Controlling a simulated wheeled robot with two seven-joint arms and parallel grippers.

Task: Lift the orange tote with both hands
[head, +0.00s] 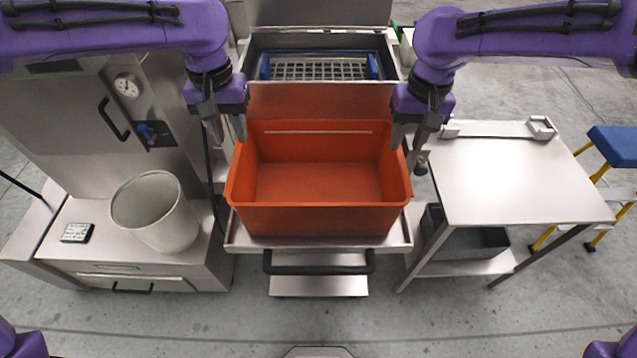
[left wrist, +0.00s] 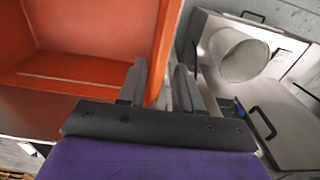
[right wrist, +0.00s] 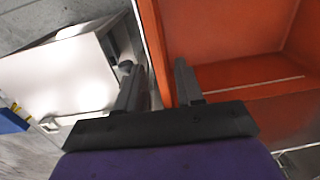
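The orange tote (head: 320,219) is an empty open box sitting level on a steel tray (head: 236,240) in the middle of the head view. My left gripper (head: 226,132) is at the tote's left wall near its back corner, pointing down. In the left wrist view its fingers (left wrist: 158,85) are apart, with the tote's wall (left wrist: 165,50) between or just beyond them. My right gripper (head: 408,142) is at the right wall near the back corner. In the right wrist view its fingers (right wrist: 155,85) are apart with the tote's rim (right wrist: 153,45) between them. Contact cannot be told.
A steel table (head: 510,185) is close on the right. Behind the tote is a bin with a blue-edged rack (head: 320,68). A blue stool (head: 614,145) is far right.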

